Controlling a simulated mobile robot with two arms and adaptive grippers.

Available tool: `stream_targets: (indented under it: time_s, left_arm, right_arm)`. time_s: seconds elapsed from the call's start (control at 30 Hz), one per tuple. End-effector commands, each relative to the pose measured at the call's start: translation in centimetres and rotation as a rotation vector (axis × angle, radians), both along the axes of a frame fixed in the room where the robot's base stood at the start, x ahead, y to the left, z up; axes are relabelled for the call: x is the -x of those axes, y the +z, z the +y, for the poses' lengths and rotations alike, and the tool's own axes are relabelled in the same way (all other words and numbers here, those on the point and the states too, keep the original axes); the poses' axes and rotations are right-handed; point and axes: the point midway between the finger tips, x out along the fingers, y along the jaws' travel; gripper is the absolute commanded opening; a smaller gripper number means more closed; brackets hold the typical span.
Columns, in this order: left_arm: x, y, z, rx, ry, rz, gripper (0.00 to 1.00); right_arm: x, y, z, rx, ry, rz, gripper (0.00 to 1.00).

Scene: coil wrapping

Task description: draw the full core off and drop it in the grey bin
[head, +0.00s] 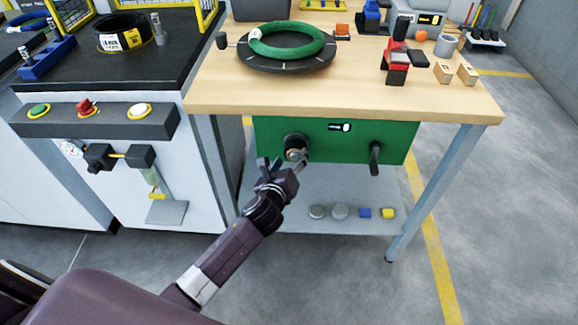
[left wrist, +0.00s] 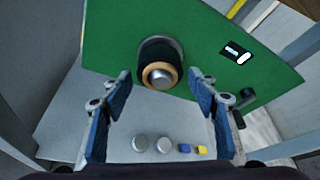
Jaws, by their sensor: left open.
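The full core (head: 296,148) is a black roll with a tan ring, mounted on the green panel under the wooden table. In the left wrist view the core (left wrist: 160,66) shows end-on, with a silver spindle end at its middle. My left gripper (head: 283,168) is just in front of and below it in the head view. In the left wrist view its blue-padded fingers (left wrist: 163,95) are wide apart, one to each side of the core's line, with nothing between them. A dark grey box (head: 262,10) at the table's back is cut off; I cannot tell if it is the bin.
A black crank handle (head: 375,158) sticks out of the panel to the right. The lower shelf (head: 330,189) holds grey discs and small blue and yellow blocks. A table leg (head: 435,195) stands at right. A green coil (head: 287,41) lies on the turntable above.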

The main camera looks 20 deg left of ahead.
Motion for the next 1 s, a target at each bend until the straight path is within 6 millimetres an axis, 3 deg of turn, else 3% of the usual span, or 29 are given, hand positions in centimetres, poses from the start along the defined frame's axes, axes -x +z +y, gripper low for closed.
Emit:
stream_targets:
  time_s: [0.3, 0.73, 1.0]
  left_arm:
    - [-3.4, -1.3, 0.3, 0.003, 0.001, 0.000, 0.54]
    - [-3.9, -1.5, 0.3, 0.004, 0.000, 0.001, 0.54]
    - [-3.9, -1.5, 0.3, 0.004, 0.000, 0.001, 0.24]
  right_arm:
    - [-1.6, 2.7, 0.2, -0.002, -0.003, -0.017, 0.40]
    - [-1.8, 3.5, 0.2, -0.001, -0.004, -0.019, 0.40]
    - [-1.9, 3.4, 0.2, -0.001, -0.004, -0.019, 0.40]
